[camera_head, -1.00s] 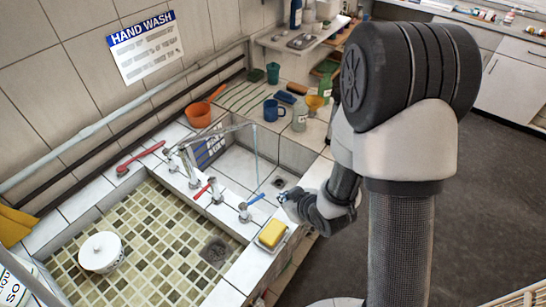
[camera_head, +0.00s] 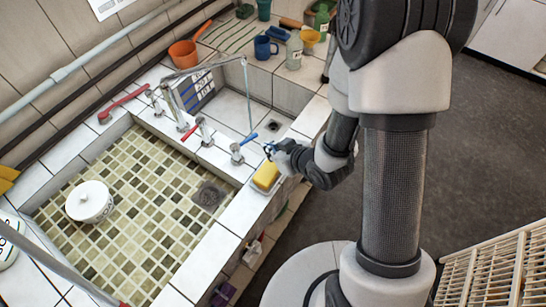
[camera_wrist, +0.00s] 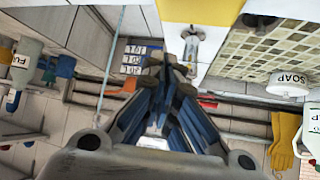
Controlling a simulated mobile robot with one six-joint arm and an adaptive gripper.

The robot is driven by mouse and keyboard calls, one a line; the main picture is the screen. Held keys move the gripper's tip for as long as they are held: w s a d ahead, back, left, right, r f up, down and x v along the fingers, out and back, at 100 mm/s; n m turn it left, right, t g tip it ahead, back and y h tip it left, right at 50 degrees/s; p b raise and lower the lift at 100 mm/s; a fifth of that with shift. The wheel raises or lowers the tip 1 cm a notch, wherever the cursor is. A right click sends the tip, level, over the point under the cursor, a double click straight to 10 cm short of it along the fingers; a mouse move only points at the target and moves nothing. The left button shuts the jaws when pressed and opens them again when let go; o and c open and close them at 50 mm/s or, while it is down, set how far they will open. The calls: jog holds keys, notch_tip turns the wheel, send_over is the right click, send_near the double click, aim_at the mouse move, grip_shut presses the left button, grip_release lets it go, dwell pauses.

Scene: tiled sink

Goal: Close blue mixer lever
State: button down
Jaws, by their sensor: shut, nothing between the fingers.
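The blue mixer lever (camera_head: 249,139) sticks out to the upper right from a chrome tap body (camera_head: 236,152) on the divider between the two basins. A thin stream of water (camera_head: 247,95) falls from the spout (camera_head: 210,66) into the far basin. My gripper (camera_head: 270,149) is shut and empty, just right of the lever's tip; whether it touches the lever is unclear. In the wrist view my closed fingers (camera_wrist: 168,68) point toward the tap body (camera_wrist: 193,38); the lever is not clearly visible there.
A yellow sponge (camera_head: 265,177) lies on the rim just below my gripper. A red lever (camera_head: 191,131) stands left of the blue one. A white soap pot (camera_head: 90,201) sits in the tiled basin. A blue mug (camera_head: 264,47) and orange pot (camera_head: 184,53) stand behind.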

aim_at(245, 142)
jog(key=b+x, duration=0.2)
jog(key=x, duration=0.5)
jog(key=shift+w+a+f, duration=0.1)
jog(key=shift+w+f, duration=0.1)
jog(key=shift+w+r+n+y+p, duration=0.1)
jog(key=shift+w+n+y+p, duration=0.2)
jog(key=shift+w+n, duration=0.25)
jog(key=shift+w+a+g, duration=0.1)
jog(key=shift+w+g, duration=0.2)
jog(key=shift+w, duration=0.4)
